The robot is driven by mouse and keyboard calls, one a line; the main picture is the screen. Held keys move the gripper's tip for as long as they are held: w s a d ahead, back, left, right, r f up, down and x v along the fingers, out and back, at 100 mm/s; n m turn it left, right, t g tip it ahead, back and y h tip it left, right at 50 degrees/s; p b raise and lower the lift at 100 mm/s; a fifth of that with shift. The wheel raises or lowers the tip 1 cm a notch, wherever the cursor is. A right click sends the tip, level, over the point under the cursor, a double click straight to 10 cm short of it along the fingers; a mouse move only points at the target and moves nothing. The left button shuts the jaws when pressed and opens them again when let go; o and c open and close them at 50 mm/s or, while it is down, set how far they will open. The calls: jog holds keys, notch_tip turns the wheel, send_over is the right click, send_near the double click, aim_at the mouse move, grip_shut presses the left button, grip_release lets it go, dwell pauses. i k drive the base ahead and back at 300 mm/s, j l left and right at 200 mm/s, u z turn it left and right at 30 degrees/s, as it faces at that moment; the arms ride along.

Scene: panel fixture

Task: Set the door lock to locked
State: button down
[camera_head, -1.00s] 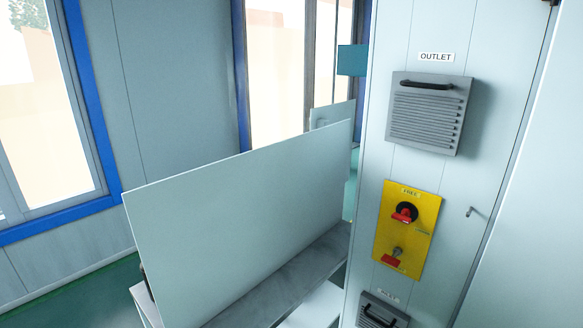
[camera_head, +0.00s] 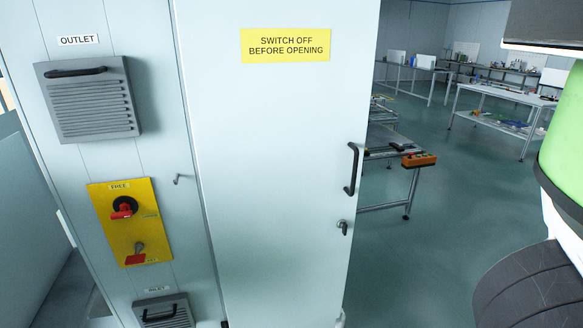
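A pale cabinet door (camera_head: 285,180) fills the middle of the head view and looks shut. It has a dark vertical handle (camera_head: 351,168) near its right edge. Just below the handle is a small dark door lock (camera_head: 343,227); its exact setting is too small to tell. A yellow panel (camera_head: 131,222) on the cabinet's left face carries a red rotary switch (camera_head: 123,208) and a red tag or padlock (camera_head: 135,258). A yellow sign (camera_head: 286,45) on the door reads "SWITCH OFF BEFORE OPENING". My gripper is not in view.
A grey outlet vent (camera_head: 88,98) and an inlet vent (camera_head: 163,312) are on the cabinet's left face, with a small hook (camera_head: 181,179) beside the panel. Workbenches (camera_head: 500,97) stand behind at right. Open floor (camera_head: 420,220) lies right of the door.

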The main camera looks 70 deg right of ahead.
aim_at(341, 224)
jog(key=z, duration=1.55)
